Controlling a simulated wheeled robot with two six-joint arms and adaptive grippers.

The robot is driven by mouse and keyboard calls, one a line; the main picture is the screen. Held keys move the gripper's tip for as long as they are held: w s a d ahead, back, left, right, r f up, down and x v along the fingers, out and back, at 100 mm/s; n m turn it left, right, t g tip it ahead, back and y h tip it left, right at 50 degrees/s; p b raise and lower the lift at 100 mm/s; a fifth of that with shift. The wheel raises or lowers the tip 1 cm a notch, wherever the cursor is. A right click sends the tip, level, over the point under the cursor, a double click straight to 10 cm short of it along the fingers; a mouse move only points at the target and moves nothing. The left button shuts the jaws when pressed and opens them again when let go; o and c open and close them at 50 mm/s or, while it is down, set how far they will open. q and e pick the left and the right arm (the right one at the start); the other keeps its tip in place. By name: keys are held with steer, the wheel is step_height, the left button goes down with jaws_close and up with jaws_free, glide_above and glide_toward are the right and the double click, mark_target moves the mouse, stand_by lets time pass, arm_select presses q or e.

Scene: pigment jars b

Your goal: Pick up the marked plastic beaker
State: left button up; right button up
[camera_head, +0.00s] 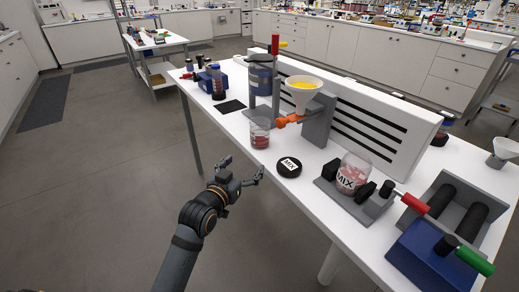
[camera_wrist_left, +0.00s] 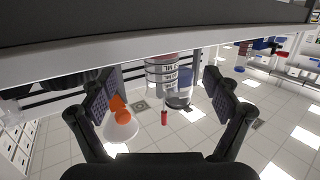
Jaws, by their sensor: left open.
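The marked plastic beaker (camera_head: 259,132) is clear, holds reddish contents and stands upright on the white table, near the front edge and left of the black MIX lid. My left gripper (camera_head: 243,168) is open and empty in front of the table edge, nearer the camera than the beaker and apart from it. In the left wrist view, which looks upside down, the beaker (camera_wrist_left: 162,75) shows its printed marks between the two spread fingers, some way beyond them. My right gripper is not in view.
On the white table (camera_head: 228,119), an orange-held funnel (camera_head: 304,90) with yellow powder stands behind the beaker. The black lid (camera_head: 289,166) lies to its right, then the MIX jar (camera_head: 353,173) on a grey stand and a blue roller machine (camera_head: 428,258). Floor left of the table is clear.

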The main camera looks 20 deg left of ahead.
mark_target(256, 138)
arm_select(q)
steer(key=shift+t, duration=0.8)
steer(key=w+r, duration=0.1)
steer(key=w, duration=0.1)
steer(key=w+r, duration=0.1)
steer(key=w, duration=0.2)
steer(key=w+r, duration=0.1)
steer(key=w, duration=0.1)
steer(key=shift+w+d+r, duration=0.2)
steer(key=shift+d+r, duration=0.1)
steer(key=shift+r, duration=0.1)
steer(key=w, duration=0.4)
steer(key=shift+w+d+f, duration=0.15)
steer(key=shift+w+d, duration=0.15)
steer(key=shift+w, duration=0.1)
steer(key=shift+s, duration=0.1)
steer(key=shift+c, duration=0.5)
steer(key=c, duration=1.1)
steer(key=shift+c, duration=0.2)
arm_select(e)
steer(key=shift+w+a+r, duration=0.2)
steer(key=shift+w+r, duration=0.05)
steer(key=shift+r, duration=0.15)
